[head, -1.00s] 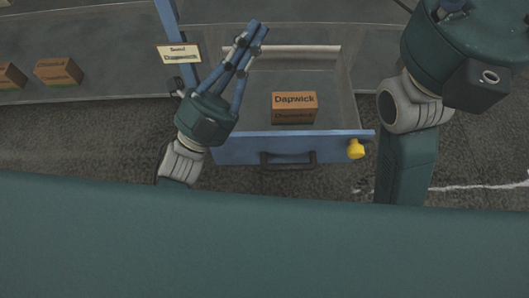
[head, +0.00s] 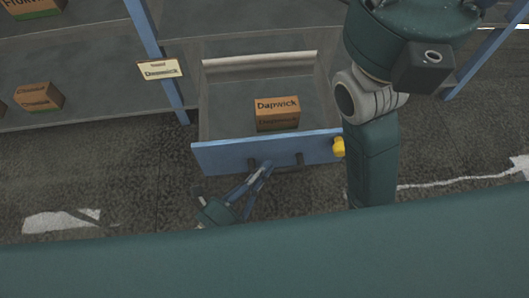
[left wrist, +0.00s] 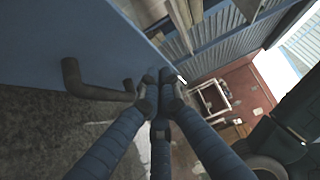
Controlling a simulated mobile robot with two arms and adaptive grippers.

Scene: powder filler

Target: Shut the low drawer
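The low drawer has a blue front (head: 225,157) with a dark handle (head: 300,159). It stands pulled out from the shelf, with an orange-brown Dapwick box (head: 277,113) inside. My left gripper (head: 266,167) is in front of the drawer front at the handle, its fingers pointing towards the panel. In the left wrist view, its fingertips (left wrist: 161,82) are close together, with nothing seen between them. They are beside one end of the handle (left wrist: 95,90), near the blue panel (left wrist: 75,35); I cannot tell whether they touch. My right gripper is not visible.
A yellow knob (head: 339,147) is at the right end of the drawer front. A blue post with a Dapwick label (head: 159,69) stands left of the drawer. Boxes (head: 39,97) sit on the left shelf. My right arm is close to the drawer's right side.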

